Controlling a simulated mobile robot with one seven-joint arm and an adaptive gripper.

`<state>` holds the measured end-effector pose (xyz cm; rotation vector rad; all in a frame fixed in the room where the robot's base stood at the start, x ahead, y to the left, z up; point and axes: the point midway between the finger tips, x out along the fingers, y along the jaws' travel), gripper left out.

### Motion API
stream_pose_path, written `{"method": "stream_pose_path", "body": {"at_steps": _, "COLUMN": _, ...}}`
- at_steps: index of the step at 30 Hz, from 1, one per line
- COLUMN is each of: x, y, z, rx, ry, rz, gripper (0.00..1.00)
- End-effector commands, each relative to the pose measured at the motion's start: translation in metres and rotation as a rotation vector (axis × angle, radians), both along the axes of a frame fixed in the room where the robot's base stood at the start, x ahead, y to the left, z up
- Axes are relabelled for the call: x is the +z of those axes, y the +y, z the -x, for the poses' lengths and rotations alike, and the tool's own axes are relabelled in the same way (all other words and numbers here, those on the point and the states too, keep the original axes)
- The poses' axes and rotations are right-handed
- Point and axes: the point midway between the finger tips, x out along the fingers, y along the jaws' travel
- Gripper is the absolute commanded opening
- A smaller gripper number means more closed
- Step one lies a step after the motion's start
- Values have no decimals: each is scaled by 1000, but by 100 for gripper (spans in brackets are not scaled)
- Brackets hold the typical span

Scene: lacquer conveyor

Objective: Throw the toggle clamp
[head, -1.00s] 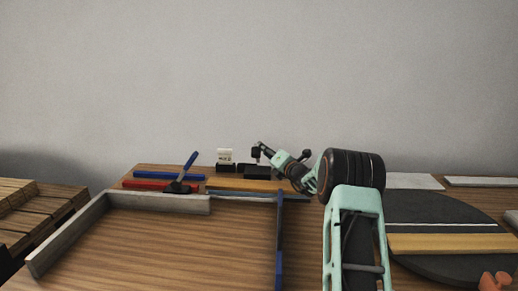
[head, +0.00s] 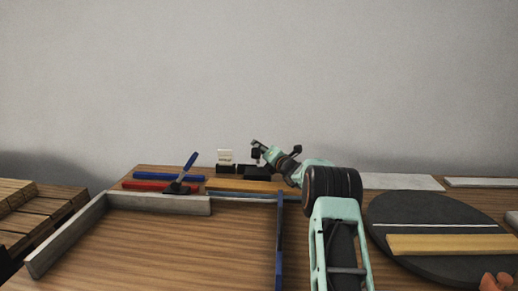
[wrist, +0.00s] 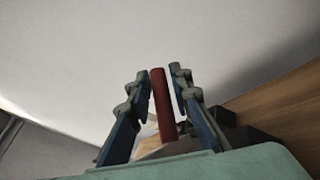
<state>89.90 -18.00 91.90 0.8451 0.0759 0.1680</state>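My gripper (head: 261,149) is at the back of the workbench, above a dark block (head: 257,172). In the wrist view my gripper (wrist: 160,88) is open, with one finger on each side of an upright red handle (wrist: 162,105). A narrow gap shows on both sides of the handle. What the handle is fixed to is mostly hidden, and I cannot make the handle out in the head view. Another lever with a blue handle (head: 190,161) leans to the right on a black base at the grey fence, left of my gripper.
A small cream-labelled block (head: 225,157) stands just left of the dark block. A grey fence (head: 160,203) and a blue rail (head: 279,240) border bare wood. A dark round plate (head: 440,222) carrying a yellow board (head: 450,244) lies right of my arm.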

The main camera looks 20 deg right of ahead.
Motion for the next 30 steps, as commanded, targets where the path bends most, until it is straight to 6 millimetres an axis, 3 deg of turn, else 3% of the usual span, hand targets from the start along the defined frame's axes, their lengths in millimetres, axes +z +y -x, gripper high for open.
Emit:
{"method": "stream_pose_path", "body": {"at_steps": 5, "x": 0, "y": 0, "z": 0, "rx": 0, "ry": 0, "rz": 0, "gripper": 0}}
{"method": "stream_pose_path", "body": {"at_steps": 30, "x": 4, "y": 2, "z": 7, "rx": 0, "ry": -109, "rz": 44, "gripper": 0}}
